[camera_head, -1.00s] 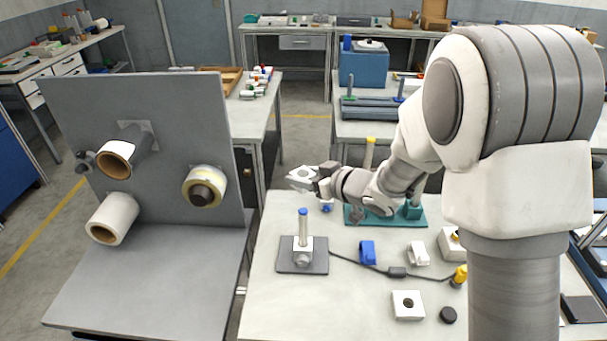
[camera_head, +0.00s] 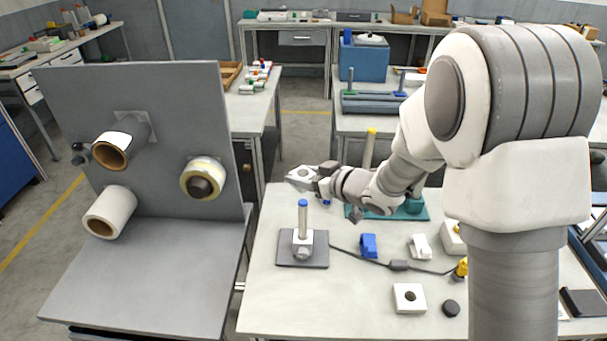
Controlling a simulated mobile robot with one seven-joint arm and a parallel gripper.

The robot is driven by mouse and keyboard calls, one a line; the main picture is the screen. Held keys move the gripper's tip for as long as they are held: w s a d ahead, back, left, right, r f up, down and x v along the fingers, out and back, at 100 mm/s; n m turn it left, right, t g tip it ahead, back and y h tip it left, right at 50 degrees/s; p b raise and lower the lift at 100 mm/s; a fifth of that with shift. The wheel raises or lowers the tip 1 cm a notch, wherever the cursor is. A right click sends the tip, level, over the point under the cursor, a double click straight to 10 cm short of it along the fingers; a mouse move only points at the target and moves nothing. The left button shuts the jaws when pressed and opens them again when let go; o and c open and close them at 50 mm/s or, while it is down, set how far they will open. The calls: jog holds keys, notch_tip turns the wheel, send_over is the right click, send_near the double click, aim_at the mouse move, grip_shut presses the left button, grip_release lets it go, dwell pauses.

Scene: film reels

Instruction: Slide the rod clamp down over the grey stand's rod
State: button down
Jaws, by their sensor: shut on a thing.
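The grey stand (camera_head: 287,258) is a flat dark grey base on the table, with a white block and an upright metal rod (camera_head: 302,222) with a blue tip. My gripper (camera_head: 318,176) is shut on the rod clamp (camera_head: 300,174), a light grey piece with a round hole facing up. The clamp is held out to the left of my gripper, looks roughly level, and appears above the rod's tip in the picture. The two are apart, and the whole rod shows. How far the clamp is behind or above the rod, I cannot tell.
A blue clip (camera_head: 368,245), a white clip (camera_head: 419,247), a white square block (camera_head: 409,297) and a black disc (camera_head: 451,307) lie right of the stand, with a dark cable (camera_head: 398,266). A teal-based stand (camera_head: 371,150) with a yellow-tipped rod is behind. A grey panel (camera_head: 70,120) with rolls stands left.

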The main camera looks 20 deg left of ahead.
jog(key=b, duration=0.3)
send_over(306, 231)
jog(key=shift+w+a+f, duration=0.1)
jog(key=shift+a+f, duration=0.05)
jog(key=shift+f, duration=0.55)
jog(key=shift+w+a+f, duration=0.1)
jog(key=shift+a+f, duration=0.05)
jog(key=shift+f, duration=0.5)
jog(key=shift+w+a+f, duration=0.1)
jog(key=shift+a+f, duration=0.05)
jog(key=shift+f, duration=0.55)
jog(key=shift+f, duration=0.15)
jog(key=shift+f+b, duration=2.05)
jog(key=shift+f, duration=0.35)
jog(key=shift+f+b, duration=2.05)
jog(key=shift+f, duration=0.4)
jog(key=shift+f+b, duration=2.05)
jog(key=shift+f, duration=0.45)
